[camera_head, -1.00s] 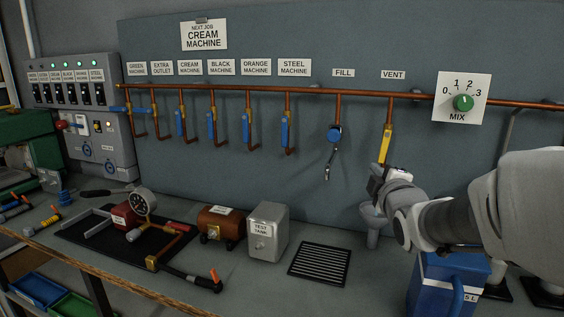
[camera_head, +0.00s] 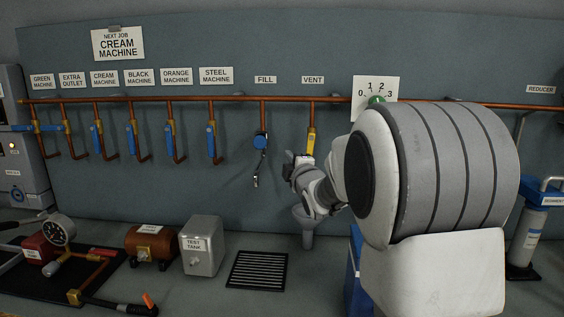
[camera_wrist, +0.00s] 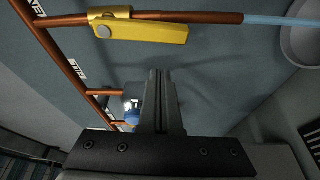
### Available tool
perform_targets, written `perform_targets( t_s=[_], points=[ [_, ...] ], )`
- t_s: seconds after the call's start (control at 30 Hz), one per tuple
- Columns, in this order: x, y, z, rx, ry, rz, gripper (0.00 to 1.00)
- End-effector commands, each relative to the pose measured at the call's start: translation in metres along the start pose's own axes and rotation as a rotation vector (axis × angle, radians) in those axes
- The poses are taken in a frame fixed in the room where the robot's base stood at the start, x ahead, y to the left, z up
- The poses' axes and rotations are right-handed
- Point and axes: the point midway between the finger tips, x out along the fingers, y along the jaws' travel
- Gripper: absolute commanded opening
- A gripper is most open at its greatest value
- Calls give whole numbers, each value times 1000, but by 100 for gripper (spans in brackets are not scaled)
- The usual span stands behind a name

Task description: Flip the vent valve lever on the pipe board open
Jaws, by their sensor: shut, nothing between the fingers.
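The vent valve's yellow lever (camera_head: 311,142) lies along its copper drop pipe below the VENT label (camera_head: 313,79) on the pipe board. In the wrist view the yellow lever (camera_wrist: 145,30) runs along the pipe near the top of the picture. My gripper (camera_head: 302,158) is just below and left of the lever in the head view; my arm hides part of it. In the wrist view my gripper's fingers (camera_wrist: 158,80) are shut together with nothing between them. Their tips are a short gap from the lever, apparently not touching it.
The blue fill valve (camera_head: 260,141) with its hanging nozzle is left of the vent. A row of blue-levered valves (camera_head: 211,141) continues further left. A grey funnel (camera_head: 306,220) is under the vent. My arm partly covers the MIX dial (camera_head: 376,99) and a blue container (camera_head: 354,275).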

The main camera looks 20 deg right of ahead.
Motion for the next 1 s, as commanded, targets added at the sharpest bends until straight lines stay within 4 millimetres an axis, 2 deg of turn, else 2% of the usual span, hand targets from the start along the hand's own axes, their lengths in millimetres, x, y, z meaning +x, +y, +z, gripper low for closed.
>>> perform_targets(
  t_s=[0.03,0.2,0.67,1.0],
  points=[
    [-4,2,11,-1,-7,2,0],
    [-10,2,26,0,-5,2,0],
    [-12,1,29,-5,-3,1,0],
    [-14,0,38,-132,-5,-44,0]
  ],
)
